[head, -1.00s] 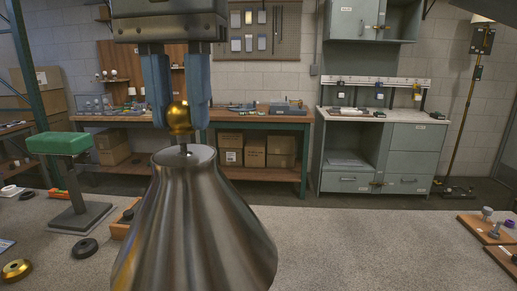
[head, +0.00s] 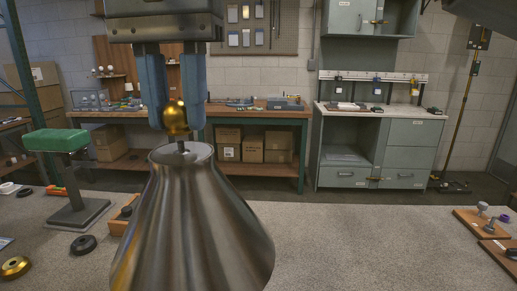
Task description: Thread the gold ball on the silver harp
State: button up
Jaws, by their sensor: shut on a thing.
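The gold ball (head: 175,118) is between the blue fingers of my gripper (head: 175,112), which is shut on it. It is above the flat top of a large dark metal lampshade (head: 195,225). A short thin post (head: 181,147), which looks like the tip of the silver harp, sticks up from the middle of the shade's top. The ball is right above this post, slightly to its left in the picture. I cannot tell whether ball and post touch. The rest of the harp is hidden by the shade.
A green-topped stand (head: 68,150) is at the left, with a black ring (head: 83,245) and a gold ring (head: 15,267) near it. Wooden boards with small parts (head: 480,222) lie at the right. The grey surface (head: 360,245) between is clear.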

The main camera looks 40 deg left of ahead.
jog(key=shift+f+p, duration=0.3)
jog(key=shift+f, duration=0.7)
dwell(1.4)
jog(key=o, duration=0.4)
grip_shut()
jog(key=shift+s+f+p, duration=0.1)
jog(key=shift+f+p, duration=0.25)
jog(key=shift+p, duration=0.05)
dwell(0.7)
jog(key=shift+r+m+p, duration=0.1)
jog(key=shift+m+p, duration=2.2)
jog(key=shift+p, duration=0.35)
jog(key=shift+m, duration=1)
jog(key=shift+m, duration=0.3)
